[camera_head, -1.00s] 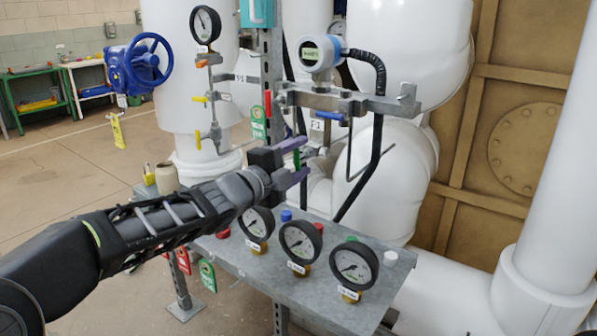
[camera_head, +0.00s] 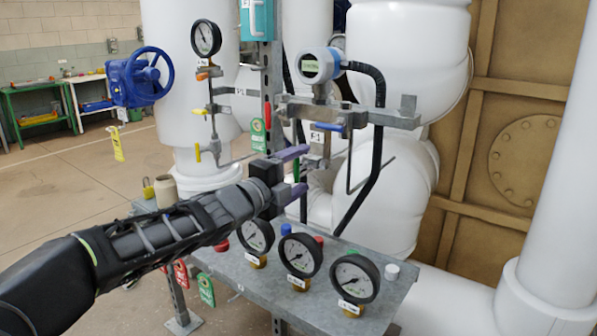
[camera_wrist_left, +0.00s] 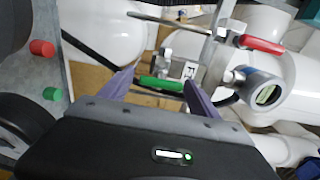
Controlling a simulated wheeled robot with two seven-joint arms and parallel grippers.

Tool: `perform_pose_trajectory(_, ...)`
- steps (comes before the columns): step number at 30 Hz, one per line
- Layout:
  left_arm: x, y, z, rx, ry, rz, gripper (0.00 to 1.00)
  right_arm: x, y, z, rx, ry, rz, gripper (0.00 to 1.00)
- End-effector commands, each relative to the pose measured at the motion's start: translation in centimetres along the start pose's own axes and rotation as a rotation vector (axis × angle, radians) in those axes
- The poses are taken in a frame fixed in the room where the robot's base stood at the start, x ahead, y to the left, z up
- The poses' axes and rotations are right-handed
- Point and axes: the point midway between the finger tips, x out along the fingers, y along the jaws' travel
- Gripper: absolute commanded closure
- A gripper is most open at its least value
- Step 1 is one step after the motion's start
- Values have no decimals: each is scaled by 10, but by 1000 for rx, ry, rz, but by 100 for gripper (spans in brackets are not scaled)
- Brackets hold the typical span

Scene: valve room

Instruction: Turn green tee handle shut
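The green tee handle (camera_wrist_left: 161,84) shows in the left wrist view as a short green bar on the metal valve fittings. It lies crosswise between the fingertips of my left gripper (camera_wrist_left: 159,79), with space visible at both ends. In the head view, a small green piece of the handle (camera_head: 297,169) shows between the two purple fingers of my left gripper (camera_head: 304,171). The fingers are spread apart, one above the other. Whether either finger touches the handle cannot be told. My right gripper is in neither view.
A blue handle (camera_head: 328,127) sits on the manifold above. A red handle (camera_wrist_left: 262,44) and round gauge (camera_wrist_left: 266,94) are at right in the wrist view. Below my left arm, a grey metal shelf (camera_head: 375,318) carries several dial gauges. A vertical metal post (camera_head: 268,80) stands close to the gripper.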

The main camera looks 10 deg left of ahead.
Motion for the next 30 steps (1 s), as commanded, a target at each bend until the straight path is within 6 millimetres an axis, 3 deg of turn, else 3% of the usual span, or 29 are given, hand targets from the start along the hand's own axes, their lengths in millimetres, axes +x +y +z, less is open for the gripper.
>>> perform_pose_trajectory(11,-5,-1,0,-1,0,-1,25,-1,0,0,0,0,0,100)
perform_pose_trajectory(24,-68,-2,0,0,-2,-1,25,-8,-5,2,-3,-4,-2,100)
perform_pose_trajectory(30,-78,0,0,-1,1,-1,25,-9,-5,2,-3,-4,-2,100)
